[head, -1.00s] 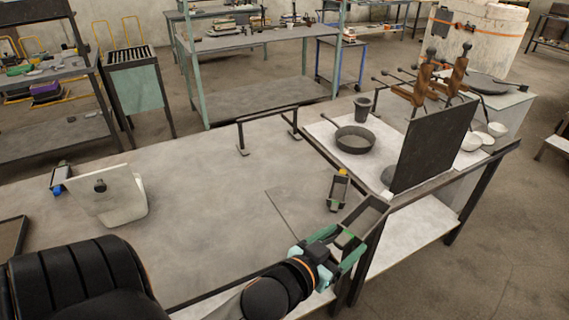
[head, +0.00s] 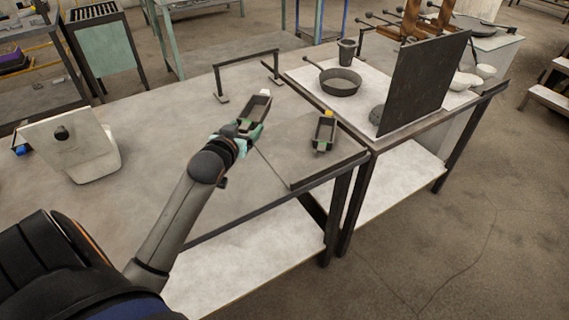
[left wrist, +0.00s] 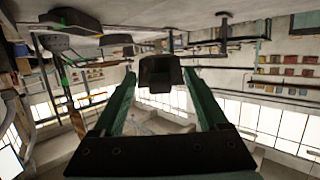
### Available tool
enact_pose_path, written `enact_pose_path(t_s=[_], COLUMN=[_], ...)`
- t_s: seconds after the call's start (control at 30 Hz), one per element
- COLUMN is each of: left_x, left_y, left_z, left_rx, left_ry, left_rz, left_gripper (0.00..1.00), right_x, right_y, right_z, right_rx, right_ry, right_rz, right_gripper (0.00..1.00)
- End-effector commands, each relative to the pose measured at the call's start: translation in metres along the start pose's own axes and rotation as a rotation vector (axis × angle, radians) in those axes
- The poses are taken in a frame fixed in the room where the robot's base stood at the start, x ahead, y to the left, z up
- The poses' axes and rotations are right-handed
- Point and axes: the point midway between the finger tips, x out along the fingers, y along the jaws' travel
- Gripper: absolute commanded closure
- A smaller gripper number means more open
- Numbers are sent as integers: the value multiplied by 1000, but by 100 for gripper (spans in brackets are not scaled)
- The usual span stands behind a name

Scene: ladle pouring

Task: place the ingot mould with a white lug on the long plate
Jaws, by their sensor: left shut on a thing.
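The dark ingot mould with a white lug (head: 256,109) is held by its near end, with the lug at its far end. My left gripper (head: 247,131) is shut on it, left of the plate's left edge. I cannot tell how high it is above the table. In the left wrist view the mould (left wrist: 160,72) shows as a dark block between the fingers of the gripper (left wrist: 159,90). The long plate (head: 292,168) is a thin grey slab at the table's right front corner. My right gripper is not in view.
A second mould with a yellow lug (head: 325,132) rests on the plate's right part. A black bar stand (head: 246,72) stands behind. A dark upright panel (head: 425,83) and a pan (head: 340,83) are on the adjoining table. The plate's left and front parts are bare.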

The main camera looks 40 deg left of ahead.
Motion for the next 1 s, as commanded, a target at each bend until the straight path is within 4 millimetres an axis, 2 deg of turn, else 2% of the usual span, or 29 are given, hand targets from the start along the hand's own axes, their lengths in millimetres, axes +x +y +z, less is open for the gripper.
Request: enact_pose_path(t_s=[0.03,0.2,0.3,0.4,0.73,0.87,1.0], left_x=[2,7,14,18,25,30,33], left_y=[14,54,67,79,100,99,99], left_z=[2,18,39,52,74,94,102], left_rx=[-6,-5,-1,-1,0,2,2], left_ry=[9,11,7,9,10,7,10], left_rz=[4,5,2,2,3,2,3], left_gripper=[100,100,100,100,100,100,100], right_x=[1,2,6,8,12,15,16], right_y=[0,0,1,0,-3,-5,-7], right_z=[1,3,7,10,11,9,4], right_rx=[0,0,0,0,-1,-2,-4], right_ry=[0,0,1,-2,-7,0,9], right_rz=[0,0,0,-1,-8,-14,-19], right_gripper=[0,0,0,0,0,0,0])
